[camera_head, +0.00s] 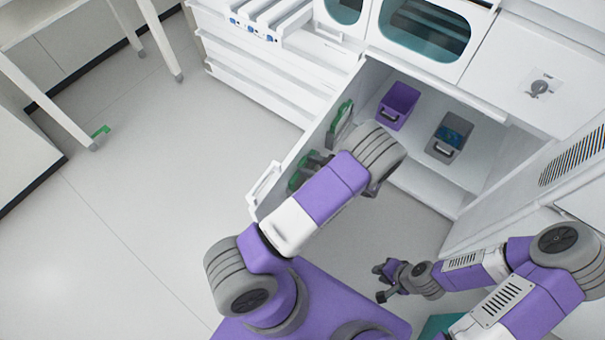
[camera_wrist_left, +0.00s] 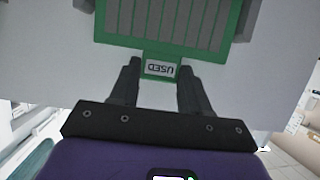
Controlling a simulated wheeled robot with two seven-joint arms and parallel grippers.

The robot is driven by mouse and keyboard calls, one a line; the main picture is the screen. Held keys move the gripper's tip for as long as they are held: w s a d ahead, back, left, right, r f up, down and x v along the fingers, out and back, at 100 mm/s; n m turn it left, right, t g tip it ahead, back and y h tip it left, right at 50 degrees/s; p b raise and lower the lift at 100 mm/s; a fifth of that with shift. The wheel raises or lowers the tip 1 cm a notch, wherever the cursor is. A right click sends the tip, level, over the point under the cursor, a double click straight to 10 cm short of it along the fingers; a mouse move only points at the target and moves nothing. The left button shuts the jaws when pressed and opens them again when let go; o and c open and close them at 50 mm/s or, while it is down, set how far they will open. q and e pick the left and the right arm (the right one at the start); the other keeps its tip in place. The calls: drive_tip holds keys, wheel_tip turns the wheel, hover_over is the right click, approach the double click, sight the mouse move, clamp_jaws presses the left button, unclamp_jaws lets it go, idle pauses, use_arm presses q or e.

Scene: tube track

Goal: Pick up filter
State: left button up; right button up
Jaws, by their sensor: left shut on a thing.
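A green-framed filter (camera_wrist_left: 168,25) with grey pleats fills the top of the left wrist view. Its tab carries an upside-down "USED" label (camera_wrist_left: 162,69). My left gripper (camera_wrist_left: 160,78) is shut on this tab, with one finger at each side. In the head view, a green filter (camera_head: 297,179) shows at the inner side of the open cabinet door, beside my left gripper (camera_head: 314,162), and my arm partly hides that area. Another green-framed part (camera_head: 341,122) sits further up the door. My right gripper (camera_head: 382,282) is open and empty, low over the floor.
The white door (camera_head: 290,160) stands open, with a handle (camera_head: 265,188) at its near end. Inside the cabinet are a purple bin (camera_head: 398,103) and a grey bin (camera_head: 450,137). White drawers (camera_head: 265,80) stand to the left.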

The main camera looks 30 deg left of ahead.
use_arm(q)
clamp_jaws()
drive_tip(key=shift+r, duration=0.15)
